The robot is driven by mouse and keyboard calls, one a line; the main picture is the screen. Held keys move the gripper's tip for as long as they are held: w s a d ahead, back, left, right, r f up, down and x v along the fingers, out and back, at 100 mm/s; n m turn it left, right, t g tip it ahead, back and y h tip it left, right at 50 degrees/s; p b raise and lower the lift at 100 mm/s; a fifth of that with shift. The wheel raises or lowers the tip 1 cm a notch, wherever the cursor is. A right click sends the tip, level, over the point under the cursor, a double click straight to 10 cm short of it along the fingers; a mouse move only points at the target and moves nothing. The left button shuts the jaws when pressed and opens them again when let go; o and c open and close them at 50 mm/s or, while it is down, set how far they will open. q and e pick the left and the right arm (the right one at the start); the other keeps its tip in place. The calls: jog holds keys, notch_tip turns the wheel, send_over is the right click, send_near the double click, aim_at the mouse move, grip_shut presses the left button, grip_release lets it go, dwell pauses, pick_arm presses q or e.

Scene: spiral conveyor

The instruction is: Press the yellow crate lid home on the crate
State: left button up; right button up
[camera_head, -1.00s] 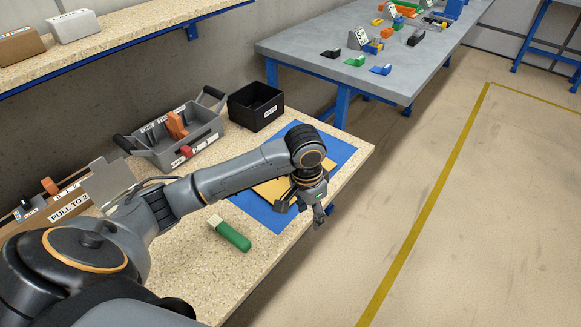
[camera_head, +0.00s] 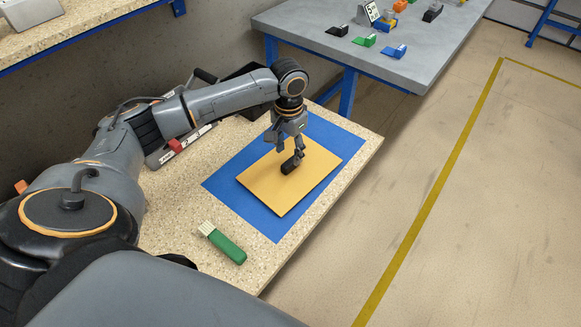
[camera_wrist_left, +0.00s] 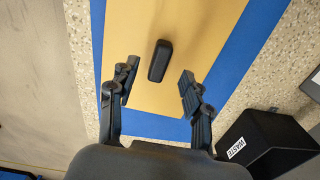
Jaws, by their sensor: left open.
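The yellow lid (camera_head: 270,195) is a flat rectangular panel over the blue mat (camera_head: 228,189) on the workbench. In the left wrist view the lid (camera_wrist_left: 150,22) carries a black oblong handle (camera_wrist_left: 160,55). My left gripper (camera_head: 288,150) points down over the far half of the lid. In the wrist view its two fingers are spread, one on each side of the handle, and neither visibly grips it. How far the fingertips are above the lid is hard to tell. I cannot make out a crate under the lid. My right gripper is not in view.
A green-handled brush (camera_head: 225,245) lies near the bench's front edge. A black box labelled WASTE (camera_wrist_left: 270,135) stands beside the mat. A grey table (camera_head: 400,60) with small parts stands beyond.

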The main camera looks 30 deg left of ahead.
aim_at(290, 161)
pick_arm(q)
jog(key=shift+f, duration=0.35)
jog(key=f, duration=0.4)
jog(key=shift+w, duration=0.35)
jog(key=shift+f, duration=0.55)
grip_shut()
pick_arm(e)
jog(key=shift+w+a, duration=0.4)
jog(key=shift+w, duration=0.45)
